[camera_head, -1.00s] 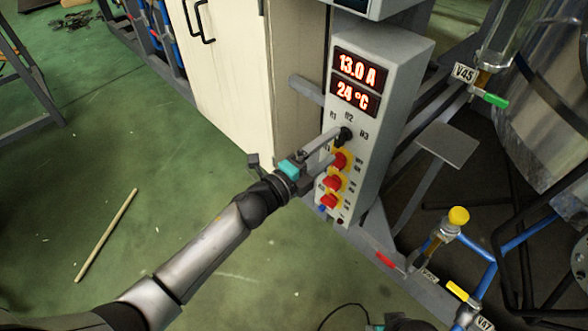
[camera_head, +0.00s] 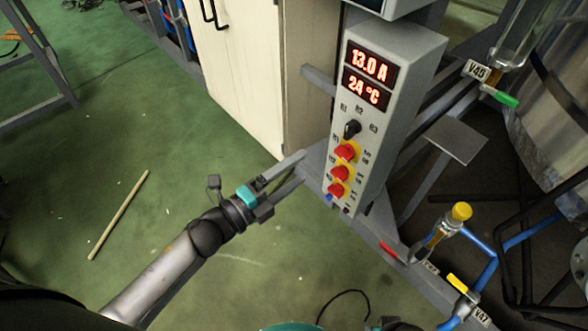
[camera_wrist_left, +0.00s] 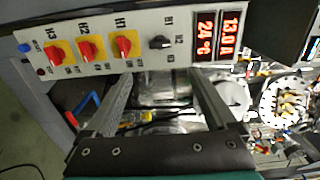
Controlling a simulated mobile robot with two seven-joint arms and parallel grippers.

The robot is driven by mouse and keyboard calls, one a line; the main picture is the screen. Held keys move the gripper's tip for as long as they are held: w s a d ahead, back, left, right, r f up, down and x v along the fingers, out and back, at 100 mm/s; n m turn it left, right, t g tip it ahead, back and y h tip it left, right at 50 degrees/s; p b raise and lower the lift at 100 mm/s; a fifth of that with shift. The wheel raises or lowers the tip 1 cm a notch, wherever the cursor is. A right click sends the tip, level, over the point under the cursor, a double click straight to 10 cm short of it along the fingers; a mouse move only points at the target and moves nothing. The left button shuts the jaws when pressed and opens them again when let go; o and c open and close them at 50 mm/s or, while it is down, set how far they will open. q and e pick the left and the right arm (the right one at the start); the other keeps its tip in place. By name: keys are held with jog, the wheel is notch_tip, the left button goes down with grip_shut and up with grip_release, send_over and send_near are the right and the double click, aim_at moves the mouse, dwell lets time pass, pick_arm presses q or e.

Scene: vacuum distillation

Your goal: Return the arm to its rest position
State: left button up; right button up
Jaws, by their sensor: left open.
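My left gripper (camera_head: 299,167) is open and empty, in the middle of the head view, left of the control box (camera_head: 393,120) and apart from its knobs. In the left wrist view its two fingers (camera_wrist_left: 158,88) point up below the panel, with a gap between them. The box displays (camera_head: 367,76) read 13.0 A and 24 °C. A black selector knob (camera_head: 352,129) sits above several red knobs on yellow plates, such as the top one (camera_head: 345,151). The wrist view shows the black knob (camera_wrist_left: 160,42) too.
A pale cabinet (camera_head: 245,75) stands behind the gripper. Pipework with a yellow-capped valve (camera_head: 461,212) and a green-handled valve (camera_head: 502,98) is at the right. A wooden stick (camera_head: 118,215) lies on the green floor, which is largely clear at the left.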

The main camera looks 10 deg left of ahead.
dwell(0.3)
pick_arm(q)
jog(key=s+a+f+n+g+y+p, duration=0.1)
jog(key=s+a+f+n+y, duration=0.15)
jog(key=a+f+n, duration=0.35)
jog(key=s+a+f+n+g+y+p, duration=0.2)
jog(key=f+n+y, duration=0.15)
jog(key=f, duration=0.55)
jog(key=s+a+f+n+g+y+p, duration=0.1)
jog(key=s+a+f+n+y, duration=0.2)
jog(key=f+n, duration=0.3)
jog(key=s+a+f+n+g+y+p, duration=0.1)
jog(key=s+f+n+g, duration=0.2)
jog(key=s+f, duration=0.3)
jog(key=s+a+f+n+g+y+p, duration=0.1)
jog(key=s+f+n+g, duration=0.3)
jog(key=s, duration=1.2)
notch_tip(320, 180, down, 2)
jog(key=shift+s+a+f+g, duration=0.25)
jog(key=shift+s+a+g, duration=0.05)
jog(key=shift+a+g, duration=0.4)
pick_arm(e)
jog(key=s+d+f, duration=0.5)
jog(key=s+d, duration=0.1)
jog(key=s, duration=0.3)
jog(key=shift+s+d+h, duration=0.2)
jog(key=shift+d+h, duration=0.05)
jog(key=shift+h, duration=0.05)
pick_arm(q)
jog(key=shift+w, duration=0.1)
